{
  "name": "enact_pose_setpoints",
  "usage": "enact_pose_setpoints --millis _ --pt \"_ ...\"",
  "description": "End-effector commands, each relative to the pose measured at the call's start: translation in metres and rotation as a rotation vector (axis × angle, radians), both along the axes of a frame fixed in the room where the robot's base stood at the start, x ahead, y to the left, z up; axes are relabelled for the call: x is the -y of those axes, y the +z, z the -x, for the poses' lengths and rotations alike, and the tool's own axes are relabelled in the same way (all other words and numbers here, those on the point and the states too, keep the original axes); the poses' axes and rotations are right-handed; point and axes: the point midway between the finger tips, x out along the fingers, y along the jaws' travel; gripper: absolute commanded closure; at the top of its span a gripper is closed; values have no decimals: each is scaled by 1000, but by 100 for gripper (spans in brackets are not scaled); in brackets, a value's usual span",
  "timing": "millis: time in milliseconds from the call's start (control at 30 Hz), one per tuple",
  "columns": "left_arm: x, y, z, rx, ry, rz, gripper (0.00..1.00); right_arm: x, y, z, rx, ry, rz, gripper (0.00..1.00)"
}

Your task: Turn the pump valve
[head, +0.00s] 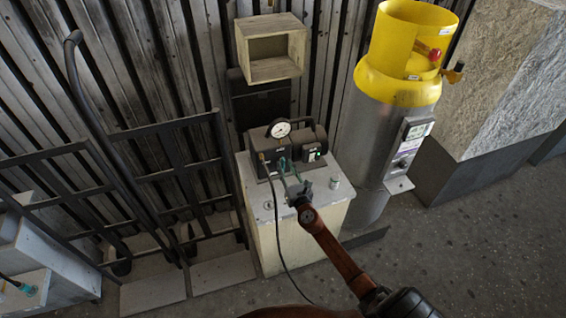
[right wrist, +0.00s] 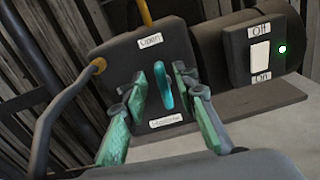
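The pump (head: 262,150) is a dark machine with a round white gauge (head: 280,129), standing on a pale cabinet. In the right wrist view, the valve (right wrist: 163,86) is a teal handle on a dark plate (right wrist: 130,55). It stands nearly upright between an "Open" label above and a blurred label below. My right gripper (head: 290,180) is at the pump's front. Its green fingers are apart, one on each side of the handle, with visible gaps. The valve is hard to make out in the head view.
A switch (right wrist: 261,55) marked Off and On, with a green light, is right of the valve. A yellow-topped gas cylinder (head: 398,95) stands right of the cabinet (head: 280,232). A black hand truck (head: 115,170) is at left. A wooden box (head: 272,72) hangs above.

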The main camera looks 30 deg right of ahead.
Motion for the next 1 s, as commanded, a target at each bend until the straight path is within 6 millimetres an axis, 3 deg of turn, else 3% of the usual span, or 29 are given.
enact_pose_setpoints --millis 233,600,1000 --pt "1 -7 2 -4 0 0 60 7 -1 -29 1 -1 -1 73" --pt "1 -7 3 -4 0 1 60 9 0 -34 1 -1 -3 74" --pt "1 -7 3 -4 0 1 60 9 0 -34 1 -1 -3 100"
